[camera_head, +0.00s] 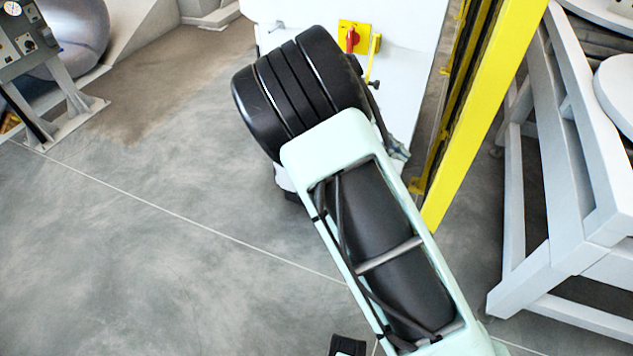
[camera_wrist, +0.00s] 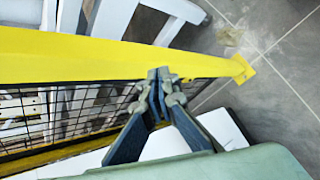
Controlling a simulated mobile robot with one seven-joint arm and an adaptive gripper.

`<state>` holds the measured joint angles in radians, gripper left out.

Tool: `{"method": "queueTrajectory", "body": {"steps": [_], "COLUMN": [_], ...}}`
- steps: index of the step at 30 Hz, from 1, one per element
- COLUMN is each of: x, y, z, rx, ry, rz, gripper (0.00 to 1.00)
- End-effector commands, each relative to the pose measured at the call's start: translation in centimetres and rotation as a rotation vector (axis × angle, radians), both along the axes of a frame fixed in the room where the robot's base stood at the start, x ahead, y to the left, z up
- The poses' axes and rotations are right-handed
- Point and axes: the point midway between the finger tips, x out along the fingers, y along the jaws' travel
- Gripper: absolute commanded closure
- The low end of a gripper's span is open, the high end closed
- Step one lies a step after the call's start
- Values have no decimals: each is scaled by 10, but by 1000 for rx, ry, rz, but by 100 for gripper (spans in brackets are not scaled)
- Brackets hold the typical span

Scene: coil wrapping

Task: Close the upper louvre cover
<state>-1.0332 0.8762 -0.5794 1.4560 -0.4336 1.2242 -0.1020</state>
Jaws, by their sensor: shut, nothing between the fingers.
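My gripper (camera_wrist: 159,76) shows in the wrist view with its two dark blue-grey fingers shut and their tips together, with nothing between them. In that view it is in front of a yellow post and above a white surface (camera_wrist: 165,143). I cannot tell whether it touches either. In the head view a white cabinet (camera_head: 410,52) stands at the top, partly hidden by my arm. I cannot make out the upper louvre cover in either view, so its state does not show.
A red switch (camera_head: 352,39) on a yellow plate is on the cabinet. A yellow post (camera_head: 484,95) with dark mesh (camera_wrist: 85,113) stands to its right. A white frame (camera_head: 560,190) is at the far right. A control console (camera_head: 28,48) is top left. The left floor is clear.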

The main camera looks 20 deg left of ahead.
Motion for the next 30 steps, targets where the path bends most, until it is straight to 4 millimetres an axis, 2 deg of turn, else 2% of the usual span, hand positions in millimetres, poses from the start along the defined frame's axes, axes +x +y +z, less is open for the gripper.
{"method": "queueTrajectory", "body": {"steps": [1,8,12,17,19,24,27,30], "x": [5,29,39,41,39,18,2,-13], "y": [4,28,55,90,106,171,198,217], "z": [-28,-98,-147,-208,-238,-286,-312,-330], "rx": [-93,-468,-679,-898,-985,-1244,-1370,-1459], "ry": [4,-25,-58,-107,-133,-134,-139,-149], "rz": [46,264,414,598,684,907,1001,1065], "gripper": [100,100,100,100,100,100,100,100]}}
